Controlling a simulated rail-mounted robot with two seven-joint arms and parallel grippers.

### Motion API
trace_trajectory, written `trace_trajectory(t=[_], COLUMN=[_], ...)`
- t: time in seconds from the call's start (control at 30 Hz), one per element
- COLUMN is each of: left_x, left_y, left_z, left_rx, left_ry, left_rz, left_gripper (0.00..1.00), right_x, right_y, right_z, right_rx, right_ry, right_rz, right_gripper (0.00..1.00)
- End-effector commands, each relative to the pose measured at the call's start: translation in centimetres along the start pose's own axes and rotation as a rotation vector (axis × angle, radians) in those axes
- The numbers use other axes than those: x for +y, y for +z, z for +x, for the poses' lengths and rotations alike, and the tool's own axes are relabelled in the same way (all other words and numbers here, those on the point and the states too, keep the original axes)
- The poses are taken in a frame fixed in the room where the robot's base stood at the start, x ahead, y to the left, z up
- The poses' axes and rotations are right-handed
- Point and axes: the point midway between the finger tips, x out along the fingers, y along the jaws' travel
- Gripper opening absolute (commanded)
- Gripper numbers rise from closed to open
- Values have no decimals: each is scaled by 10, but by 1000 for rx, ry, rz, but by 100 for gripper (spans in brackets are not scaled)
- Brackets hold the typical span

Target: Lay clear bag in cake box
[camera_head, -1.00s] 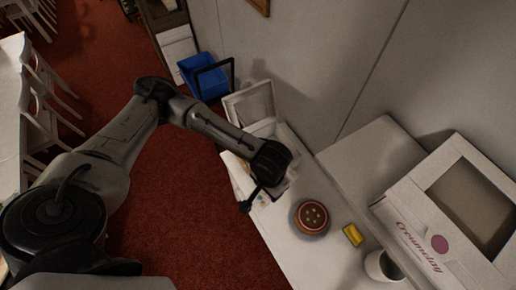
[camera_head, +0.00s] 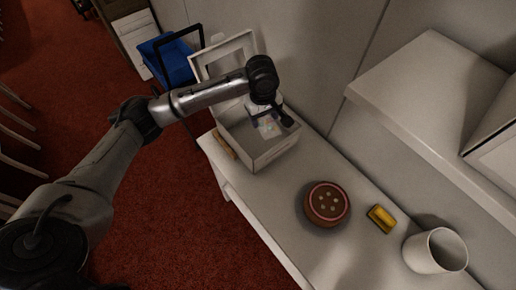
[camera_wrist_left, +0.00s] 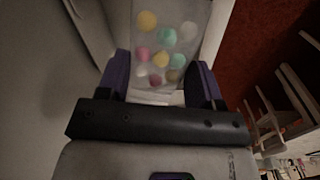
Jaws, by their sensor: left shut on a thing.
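The cake box (camera_head: 272,156) is a white open-topped box on the white counter, with its windowed lid (camera_head: 225,53) standing up at the back. My left gripper (camera_head: 270,108) is over the box opening, pointing down. It is shut on the clear bag (camera_wrist_left: 163,40), a see-through bag with several pastel round pieces. In the head view the bag (camera_head: 266,126) shows as a small pale patch with coloured spots, at the box opening. Whether it touches the box floor is hidden. In the left wrist view the purple fingers (camera_wrist_left: 160,82) sit either side of the bag. My right gripper is not in view.
A blue bin (camera_head: 168,62) stands behind at left. A raised white shelf (camera_head: 425,95) is at right.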

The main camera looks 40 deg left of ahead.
Motion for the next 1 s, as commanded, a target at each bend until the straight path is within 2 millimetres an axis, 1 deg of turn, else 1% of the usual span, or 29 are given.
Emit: trace_trajectory(t=[0.03,0.2,0.37,0.47,0.8,0.9,1.0], left_x=[0,2,2,1,-4,-5,-5], left_y=[-7,-23,-31,-33,-34,-34,-34], left_z=[20,36,44,56,129,145,156], left_rx=[1,9,12,14,15,15,15], left_ry=[3,10,12,11,10,12,12], left_rz=[-43,-153,-208,-222,-227,-226,-226], left_gripper=[18,18,18,18,18,18,18], right_x=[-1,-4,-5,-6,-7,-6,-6], right_y=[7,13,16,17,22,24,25], right_z=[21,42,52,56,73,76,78], right_rx=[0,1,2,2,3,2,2], right_ry=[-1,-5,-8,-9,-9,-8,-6], right_rz=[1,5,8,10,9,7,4], right_gripper=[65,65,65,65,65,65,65])
